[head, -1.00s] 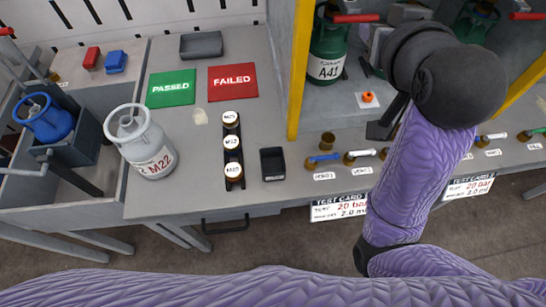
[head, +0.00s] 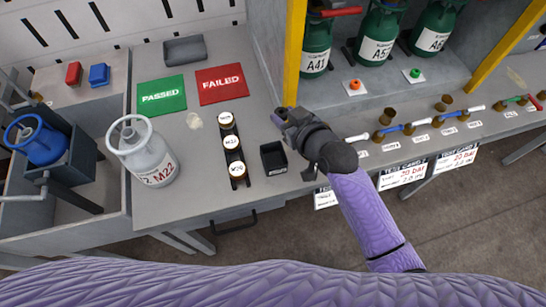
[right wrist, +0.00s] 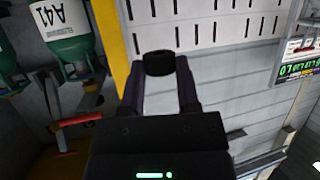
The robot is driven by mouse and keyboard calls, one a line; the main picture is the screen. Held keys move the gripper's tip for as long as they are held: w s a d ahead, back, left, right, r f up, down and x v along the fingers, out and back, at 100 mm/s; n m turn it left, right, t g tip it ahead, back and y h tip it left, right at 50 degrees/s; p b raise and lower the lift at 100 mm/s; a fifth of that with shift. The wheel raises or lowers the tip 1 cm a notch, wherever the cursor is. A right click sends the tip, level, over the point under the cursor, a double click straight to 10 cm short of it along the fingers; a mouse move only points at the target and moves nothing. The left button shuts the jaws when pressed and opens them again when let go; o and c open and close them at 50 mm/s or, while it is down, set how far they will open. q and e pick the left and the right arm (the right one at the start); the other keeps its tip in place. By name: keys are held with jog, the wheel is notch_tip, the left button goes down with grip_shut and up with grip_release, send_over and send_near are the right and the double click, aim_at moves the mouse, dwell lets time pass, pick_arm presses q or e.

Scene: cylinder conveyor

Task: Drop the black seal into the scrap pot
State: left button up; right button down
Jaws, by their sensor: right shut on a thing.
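My right gripper (head: 281,117) is over the bench, behind and slightly right of a small black open-topped pot (head: 273,158), which looks like the scrap pot. In the right wrist view the two fingers are shut on the black seal (right wrist: 158,63), a short dark round piece between the fingertips. In the head view the seal is too small to make out. The pot stands on the bench near its front edge, and its inside looks empty. My left gripper is not in view.
A black rack with several round-capped parts (head: 233,155) stands left of the pot. A grey cylinder marked M22 (head: 147,157) stands left. A yellow post (head: 294,50) rises close behind my right gripper.

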notch_tip(320, 180, down, 8)
jog(key=s+b, duration=0.1)
jog(key=b, duration=0.5)
jog(key=shift+c, duration=1.3)
grip_release()
jog(key=shift+f, duration=0.1)
jog(key=p+v, duration=0.3)
jog(key=v, duration=0.7)
jog(key=shift+f, duration=0.2)
